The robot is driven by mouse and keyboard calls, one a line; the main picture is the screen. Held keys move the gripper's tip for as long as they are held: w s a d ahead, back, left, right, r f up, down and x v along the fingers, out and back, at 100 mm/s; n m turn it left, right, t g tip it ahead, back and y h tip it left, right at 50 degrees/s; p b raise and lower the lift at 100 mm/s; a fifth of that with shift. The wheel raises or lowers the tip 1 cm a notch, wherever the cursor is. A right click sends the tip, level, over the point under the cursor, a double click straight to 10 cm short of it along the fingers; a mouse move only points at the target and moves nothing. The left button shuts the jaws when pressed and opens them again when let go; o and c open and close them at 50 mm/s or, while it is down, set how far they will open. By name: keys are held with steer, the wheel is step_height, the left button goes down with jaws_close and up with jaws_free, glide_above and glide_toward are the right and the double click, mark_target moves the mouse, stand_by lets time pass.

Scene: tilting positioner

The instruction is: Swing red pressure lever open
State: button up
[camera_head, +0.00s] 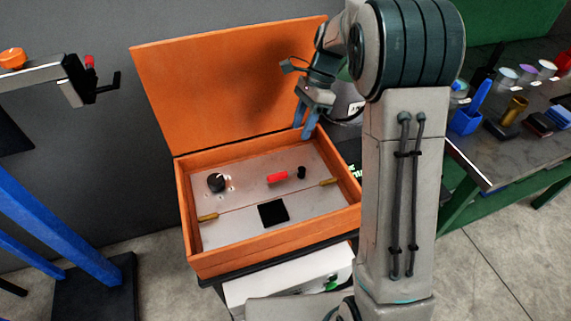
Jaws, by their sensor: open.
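A red lever (278,178) lies on the grey panel inside an open orange box (190,222). A small black post (301,172) stands just to the right of the red lever. My gripper (304,131) hangs above the back right part of the box, with its blue fingers pointing down. The fingers are open and empty, apart from the red lever, up and to the right of it in the picture. The forearm hides part of the box's right side.
A black knob (216,182), two brass pieces (208,217) and a black square (273,213) are also on the panel. The raised orange lid (225,90) stands behind. A workbench with several tools (520,140) is at right. A blue-legged stand (60,235) is at left.

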mark_target(284, 172)
steer(key=p+x, duration=0.1)
steer(key=x, duration=1.3)
steer(key=shift+w+a, duration=0.15)
jaws_close()
